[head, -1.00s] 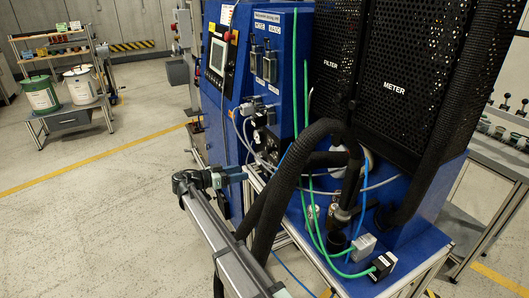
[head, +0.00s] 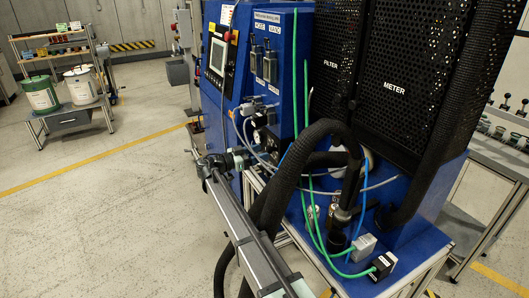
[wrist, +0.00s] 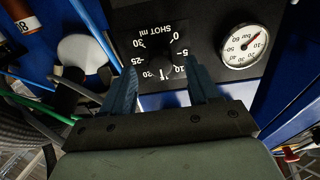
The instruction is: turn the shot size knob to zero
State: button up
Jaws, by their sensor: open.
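The shot size knob (wrist: 157,57) is a dark round knob on a black plate, in the upper middle of the wrist view. Its scale, marked "SHOT ml" with numbers from 0 to 30, appears upside down. I cannot tell surely where its pointer stands. My gripper (wrist: 164,77) is open, its blue fingers apart at the lower left and right of the knob, with nothing seen between them. I cannot tell whether they touch the plate. In the head view my gripper (head: 247,156) is at the lower front of the blue cabinet, where the knob cannot be made out.
A pressure gauge (wrist: 244,46) is right of the knob in the wrist view. Blue and grey hoses pass close on the left. In the head view a thick black hose (head: 287,175) runs right of my arm. The floor at left is open.

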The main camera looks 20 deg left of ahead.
aim_at(269, 149)
jog(key=shift+x, duration=1.45)
jog(key=c, duration=1)
